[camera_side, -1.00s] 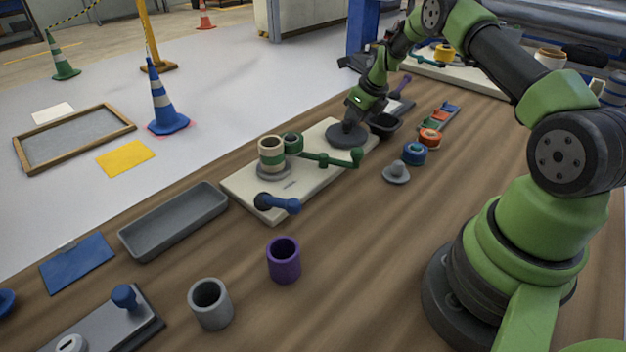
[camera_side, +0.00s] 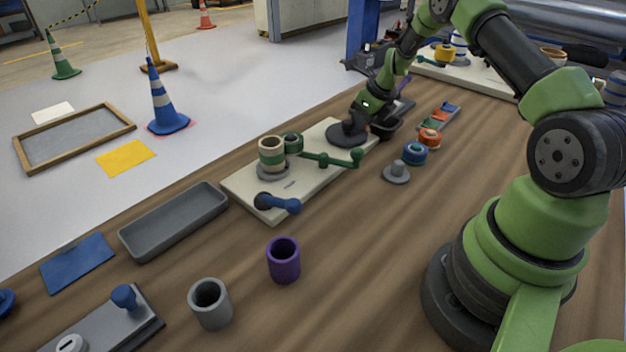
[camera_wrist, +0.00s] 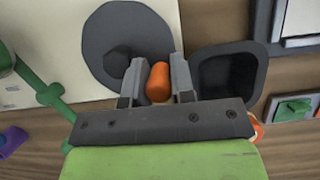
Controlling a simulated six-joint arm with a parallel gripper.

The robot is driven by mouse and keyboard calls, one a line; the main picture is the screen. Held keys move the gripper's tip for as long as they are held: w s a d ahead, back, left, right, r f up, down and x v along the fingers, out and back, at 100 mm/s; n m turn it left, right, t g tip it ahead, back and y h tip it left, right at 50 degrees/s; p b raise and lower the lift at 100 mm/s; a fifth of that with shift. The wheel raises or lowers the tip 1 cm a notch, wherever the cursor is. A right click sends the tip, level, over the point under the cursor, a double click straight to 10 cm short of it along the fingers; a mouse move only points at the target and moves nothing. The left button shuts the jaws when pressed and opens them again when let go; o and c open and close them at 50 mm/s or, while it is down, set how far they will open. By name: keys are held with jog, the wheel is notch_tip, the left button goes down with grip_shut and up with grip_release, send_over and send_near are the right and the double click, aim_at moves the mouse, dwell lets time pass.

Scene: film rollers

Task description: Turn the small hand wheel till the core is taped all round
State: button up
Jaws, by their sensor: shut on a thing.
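The small hand wheel (camera_side: 340,137) is a dark grey disc on the far end of the cream board; it also shows in the wrist view (camera_wrist: 112,28) with a dark hub. My gripper (camera_side: 357,130) is at the wheel's right side, its fingers (camera_wrist: 158,84) shut on the wheel's orange knob (camera_wrist: 158,83). A green tape roll (camera_side: 293,143) touches or nearly touches the core, beside a green lever (camera_side: 325,160). The core's far side is hidden.
A dark bin (camera_side: 386,130) stands close beside my gripper. A blue handle (camera_side: 280,203) is at the board's near end. A grey knobbed piece (camera_side: 397,173) and tape rolls (camera_side: 415,154) lie to the right. A grey tray (camera_side: 173,222) and purple cup (camera_side: 283,261) stand nearer.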

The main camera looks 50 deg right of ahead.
jog(key=shift+s+a+r, duration=0.15)
jog(key=shift+r, duration=0.05)
jog(key=shift+s+a+r, duration=0.2)
jog(key=shift+s+a, duration=0.25)
jog(key=shift+s, duration=0.2)
jog(key=shift+a+r, duration=0.1)
jog(key=shift+s+a+r, duration=0.25)
jog(key=shift+s+a, duration=0.25)
jog(key=shift+a, duration=0.05)
jog(key=shift+w, duration=0.1)
